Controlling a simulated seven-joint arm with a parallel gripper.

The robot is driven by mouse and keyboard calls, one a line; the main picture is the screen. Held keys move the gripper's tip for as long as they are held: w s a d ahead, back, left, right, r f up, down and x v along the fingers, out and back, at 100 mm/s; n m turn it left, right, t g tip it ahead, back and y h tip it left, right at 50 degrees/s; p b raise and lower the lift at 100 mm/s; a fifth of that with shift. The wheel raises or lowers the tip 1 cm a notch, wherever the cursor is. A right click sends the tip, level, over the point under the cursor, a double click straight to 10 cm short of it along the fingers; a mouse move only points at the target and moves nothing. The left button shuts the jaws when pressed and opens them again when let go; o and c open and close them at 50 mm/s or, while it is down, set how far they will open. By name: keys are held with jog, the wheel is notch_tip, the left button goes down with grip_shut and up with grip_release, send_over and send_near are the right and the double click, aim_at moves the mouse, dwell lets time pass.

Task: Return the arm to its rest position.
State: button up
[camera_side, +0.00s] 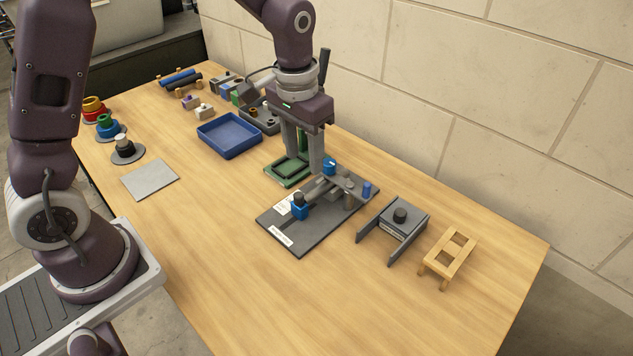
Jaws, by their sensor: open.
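The plate carries a blue block with a black knob (299,208), a grey bar, a round blue part (329,166) and a small blue cylinder (367,190). I cannot tell whether the fingertips touch anything.
A blue tray (229,136) and a grey square mat (150,180) lie to the left. A grey stand with a black knob (399,216) and a wooden stand (450,256) are at the right. A stone wall (480,110) runs behind. The front table area is clear.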

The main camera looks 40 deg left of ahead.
jog(key=s+a+r+t, duration=0.1)
jog(key=s+r+t, duration=0.1)
jog(key=s+r, duration=0.7)
jog(key=s+a+r+t, duration=0.1)
jog(key=s+r+t, duration=0.2)
jog(key=s, duration=1)
jog(key=shift+s+r, duration=0.15)
jog(key=shift+r, duration=0.6)
